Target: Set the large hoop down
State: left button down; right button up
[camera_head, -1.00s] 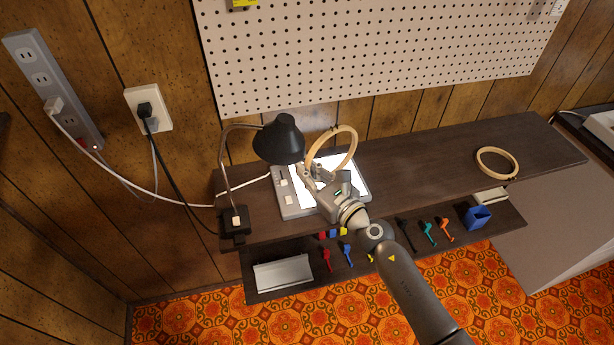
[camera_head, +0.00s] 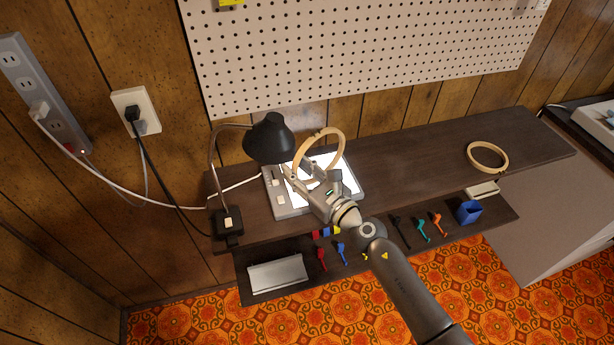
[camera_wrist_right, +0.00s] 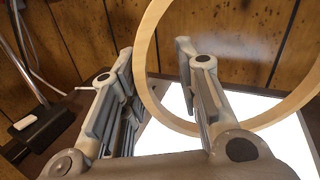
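A pale wooden hoop (camera_head: 336,137), which I take to be the large one, stands on edge above the lit white panel at my right gripper (camera_head: 300,174). In the right wrist view the same hoop (camera_wrist_right: 146,42) stands upright, with one side showing between the fingers and its lower rim passing behind the right-hand finger. The fingers of my right gripper (camera_wrist_right: 155,62) are apart, with a visible gap around the rim. Whether the hoop touches a finger or the panel is hidden. A second wooden hoop (camera_head: 505,163) lies flat on the shelf at the right. My left gripper is not in view.
The lit panel (camera_head: 352,187) lies on the dark shelf (camera_head: 410,155), which is clear between panel and second hoop. A black lamp (camera_head: 268,138) stands close to the gripper's left. A lower shelf holds small coloured tools, a metal tray (camera_head: 278,275) and a blue cup (camera_head: 468,212).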

jog(key=v, duration=1.2)
jog(key=shift+b, duration=0.35)
jog(key=shift+r, duration=0.15)
